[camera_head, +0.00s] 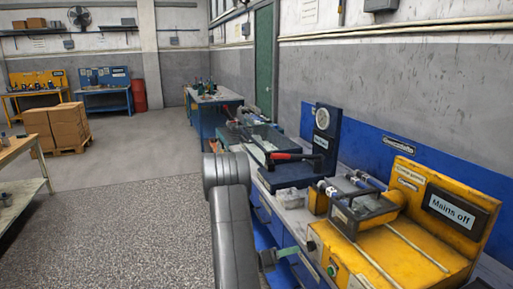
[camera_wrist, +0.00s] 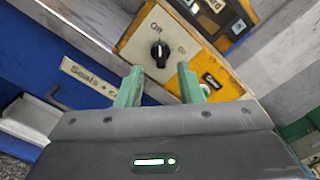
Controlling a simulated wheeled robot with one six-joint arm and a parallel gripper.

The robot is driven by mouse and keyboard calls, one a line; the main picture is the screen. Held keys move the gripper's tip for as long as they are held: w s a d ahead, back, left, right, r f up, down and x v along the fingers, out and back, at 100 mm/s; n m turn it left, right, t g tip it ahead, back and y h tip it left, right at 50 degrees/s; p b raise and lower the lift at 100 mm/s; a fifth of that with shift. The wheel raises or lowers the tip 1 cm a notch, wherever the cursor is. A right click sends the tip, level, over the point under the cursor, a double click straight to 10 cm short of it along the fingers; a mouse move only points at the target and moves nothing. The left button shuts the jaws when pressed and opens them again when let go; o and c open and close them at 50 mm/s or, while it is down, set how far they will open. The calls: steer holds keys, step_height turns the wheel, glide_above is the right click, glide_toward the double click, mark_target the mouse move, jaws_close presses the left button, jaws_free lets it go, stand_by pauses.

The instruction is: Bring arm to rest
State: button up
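My arm (camera_head: 228,215) rises in the middle of the head view, with its end at the right, low beside the bench front. My gripper (camera_wrist: 160,72) shows two green fingers, spread apart with nothing between them. Just beyond the fingertips in the wrist view is a black rotary knob (camera_wrist: 160,52) on a cream plate marked "Off" and "On". The fingers look clear of the knob, though the exact gap is hard to tell. In the head view the gripper is mostly hidden; a green finger part (camera_head: 286,252) shows near the yellow machine's front.
The yellow machine (camera_head: 420,252) with a "Mains off" display (camera_head: 450,210) stands on the bench at right. A blue drawer front (camera_wrist: 55,65) carries a "Seals" label. Open floor (camera_head: 120,225) lies to the left.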

steer(key=x, duration=0.6)
steer(key=shift+s+a+r+m+b, duration=0.1)
steer(key=shift+s+a+m+b, duration=0.2)
steer(key=shift+a+m+b, duration=0.95)
steer(key=shift+s+a+f+m+b, duration=0.15)
steer(key=shift+s+m+b, duration=0.2)
steer(key=shift+m, duration=1.8)
steer(key=shift+s+a+r+m+b, duration=0.25)
steer(key=shift+a+m+b, duration=0.5)
steer(key=shift+m, duration=0.95)
steer(key=shift+s+d+f, duration=0.1)
steer(key=shift+d+f, duration=0.05)
